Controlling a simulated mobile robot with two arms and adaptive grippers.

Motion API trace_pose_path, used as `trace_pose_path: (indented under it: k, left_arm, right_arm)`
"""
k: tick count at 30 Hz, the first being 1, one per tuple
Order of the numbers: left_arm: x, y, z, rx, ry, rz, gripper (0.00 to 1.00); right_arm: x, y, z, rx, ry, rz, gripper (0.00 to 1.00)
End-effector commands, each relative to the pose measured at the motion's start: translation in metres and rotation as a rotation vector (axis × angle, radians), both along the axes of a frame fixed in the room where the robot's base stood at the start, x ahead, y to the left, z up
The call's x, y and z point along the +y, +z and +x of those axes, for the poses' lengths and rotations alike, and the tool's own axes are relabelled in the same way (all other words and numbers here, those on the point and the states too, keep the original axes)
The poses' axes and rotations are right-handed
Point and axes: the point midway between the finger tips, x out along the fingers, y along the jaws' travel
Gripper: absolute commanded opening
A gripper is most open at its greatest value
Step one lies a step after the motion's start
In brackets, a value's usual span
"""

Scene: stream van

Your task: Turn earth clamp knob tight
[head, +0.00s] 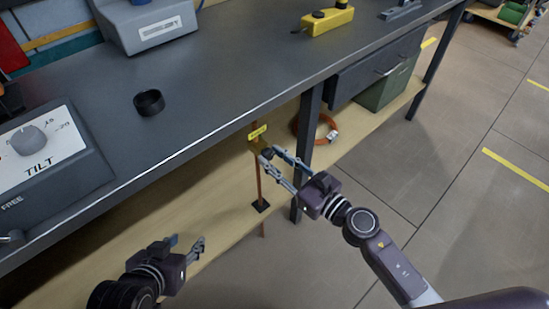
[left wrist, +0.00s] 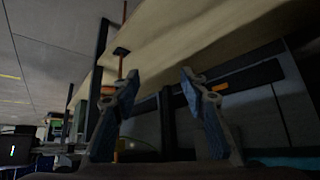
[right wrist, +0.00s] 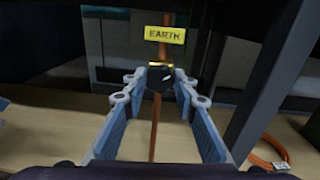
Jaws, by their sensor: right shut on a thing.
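The earth clamp knob (right wrist: 160,79) is a dark knob on a brass clamp (right wrist: 161,63) around an upright copper rod (right wrist: 155,132), below the bench top. A yellow EARTH label (right wrist: 165,35) sits just above it; the label also shows in the head view (head: 257,132). My right gripper (right wrist: 160,84) is shut on the knob, with a fingertip on each side of it. It also shows in the head view (head: 268,158), reaching in from the right. My left gripper (head: 199,245) is open and empty, low at the front and away from the clamp; its spread fingers show in the left wrist view (left wrist: 155,82).
A bench leg (head: 308,125) stands close right of the clamp. An orange cable coil (head: 328,128) and a green box (head: 388,85) are on the lower wooden shelf (head: 215,175). The TILT box (head: 75,165) and a black ring (head: 149,102) are on the bench top.

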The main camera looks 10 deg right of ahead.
Motion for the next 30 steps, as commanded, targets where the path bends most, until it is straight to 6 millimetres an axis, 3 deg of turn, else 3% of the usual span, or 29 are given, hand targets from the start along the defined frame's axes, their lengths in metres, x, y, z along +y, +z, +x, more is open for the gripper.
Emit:
trace_pose_path:
  k: [14,25,30]
  left_arm:
    - [0.014,-0.019,-0.039,0.174,0.016,0.039,0.4]
    - [0.031,-0.036,-0.1,0.418,0.034,0.088,0.4]
    - [0.031,-0.029,-0.1,0.421,0.034,0.089,0.4]
  right_arm:
    - [-0.001,0.0,0.0,0.242,-0.001,0.333,0.02]
    - [-0.001,0.0,0.001,0.449,-0.002,0.618,0.02]
    - [-0.001,0.0,0.001,0.544,-0.002,0.749,0.02]
